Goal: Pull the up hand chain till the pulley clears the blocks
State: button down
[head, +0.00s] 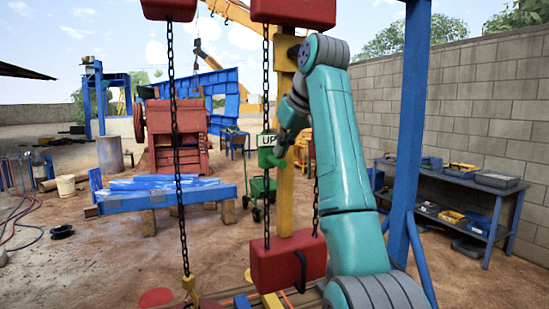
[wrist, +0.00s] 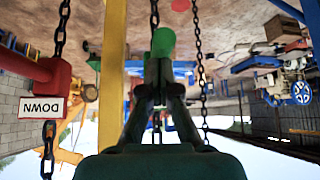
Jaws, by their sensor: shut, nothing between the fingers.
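The green UP tag (head: 267,141) hangs on the middle hand chain (head: 266,85), left of the yellow post. My gripper (wrist: 160,65) points at a green piece (wrist: 163,40), which shows just beyond its fingertips in the wrist view. The fingers are closed together with nothing gripped between them. In the head view my wrist hides most of the gripper. A red DOWN handle (wrist: 42,107) is on another chain (wrist: 48,150) at the left of the wrist view. A load chain (head: 178,150) ends in a yellow hook (head: 190,286); a red part below it is cut off, and I cannot identify the pulley surely.
A red block (head: 288,262) hangs low beside the yellow post (head: 285,195). A blue post (head: 408,130) stands to the right of my arm. A blue bench (head: 450,205) lines the wall. A blue beam (head: 165,200) rests on wooden blocks at left, before the red crusher (head: 180,135).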

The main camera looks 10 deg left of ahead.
jog(key=shift+f, duration=0.1)
notch_tip(320, 180, down, 16)
jog(key=s+d, duration=0.2)
dwell(1.8)
jog(key=shift+a, duration=0.1)
